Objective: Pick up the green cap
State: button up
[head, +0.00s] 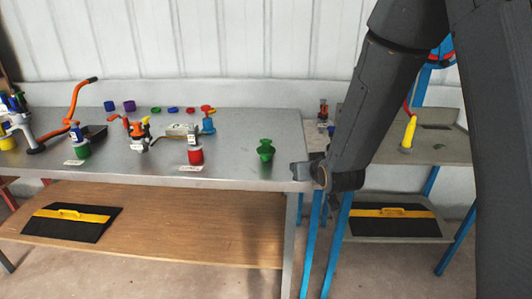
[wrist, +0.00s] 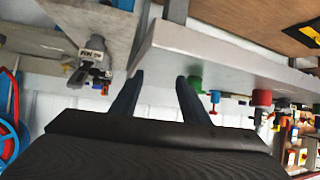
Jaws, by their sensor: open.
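A small flat green cap (head: 156,110) lies at the back of the grey metal table, left of the blue and red caps. A taller green piece (head: 265,150) stands near the table's right end; I cannot tell whether it is a cap. A green piece also shows in the wrist view (wrist: 195,83), partly behind one finger. My gripper (head: 298,171) is at the table's right edge, right of the taller green piece and well away from the flat cap. In the wrist view my gripper (wrist: 160,76) is open, with nothing held between its fingers.
The metal table (head: 235,165) also holds a red container (head: 195,155), a green container (head: 82,150), a blue stand (head: 208,125) and an orange-handled tool (head: 75,105). A second table with blue legs (head: 435,150) stands to the right. The tabletop around the taller green piece is clear.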

aim_at(267, 144)
jog(key=w+a, duration=0.1)
jog(key=w+a+t+y, duration=0.1)
jog(key=a, duration=0.1)
jog(key=w+a+t, duration=0.1)
jog(key=a, duration=0.1)
jog(key=shift+a+r+n+y, duration=0.25)
jog(key=shift+r+n+y, duration=0.05)
jog(key=shift+n+y, duration=0.1)
jog(key=a+t, duration=0.1)
jog(key=a+r+t+y, duration=0.1)
jog(key=a, duration=0.1)
jog(key=w+a+n+y, duration=0.1)
jog(key=shift+a+r+t, duration=0.3)
jog(key=shift+r+t, duration=0.05)
jog(key=shift+t, duration=0.05)
jog(key=shift+x, duration=1.1)
jog(key=shift+d+p+x, duration=0.2)
jog(key=shift+p+x, duration=0.85)
jog(key=shift+x, duration=1.7)
grip_shut()
